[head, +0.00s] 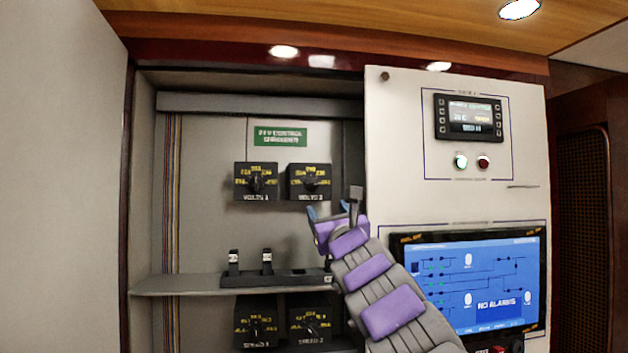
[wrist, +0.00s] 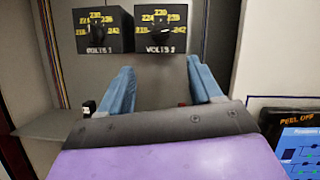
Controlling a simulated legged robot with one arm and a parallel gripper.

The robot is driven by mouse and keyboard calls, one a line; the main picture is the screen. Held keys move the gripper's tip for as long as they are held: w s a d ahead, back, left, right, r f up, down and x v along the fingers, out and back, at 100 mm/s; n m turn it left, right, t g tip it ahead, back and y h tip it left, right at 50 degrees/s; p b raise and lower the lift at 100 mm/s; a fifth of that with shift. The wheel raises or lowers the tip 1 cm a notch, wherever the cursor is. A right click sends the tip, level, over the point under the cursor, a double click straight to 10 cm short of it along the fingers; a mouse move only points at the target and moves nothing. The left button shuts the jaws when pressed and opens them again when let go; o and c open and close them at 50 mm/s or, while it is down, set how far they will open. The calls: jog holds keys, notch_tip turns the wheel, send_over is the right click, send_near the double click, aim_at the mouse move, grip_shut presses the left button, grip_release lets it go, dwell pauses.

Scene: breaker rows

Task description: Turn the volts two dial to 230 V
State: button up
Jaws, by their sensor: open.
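The volts two dial (head: 310,182) is a black box with a dark knob and yellow numbers, labelled VOLTS 2. My gripper (head: 332,210) is just below and slightly right of this dial in the head view. In the wrist view its two blue fingers (wrist: 160,68) are spread wide and empty, with the dial above and between them, apart from both.
The similar VOLTS 1 dial (head: 256,182) sits to the left. Below are a grey shelf (head: 180,285) with black switches (head: 267,262) and two more dials (head: 256,322). A white panel with a blue screen (head: 475,285) stands at right.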

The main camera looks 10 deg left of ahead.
jog(key=w+a+p, duration=0.1)
jog(key=p, duration=1.4)
send_near(312, 187)
jog(key=w+r, duration=0.1)
jog(key=w, duration=0.2)
jog(key=shift+w+a+r+p, duration=0.4)
jog(key=shift+a+r+p, duration=0.05)
jog(key=shift+a+p, duration=0.25)
jog(key=shift+p+x, duration=1.45)
jog(key=shift+p, duration=0.4)
jog(key=shift+w+r+p, duration=0.1)
jog(key=shift+w+p, duration=0.3)
jog(key=shift+w, duration=0.1)
jog(key=shift+w+a, duration=0.15)
jog(key=shift+w, duration=0.1)
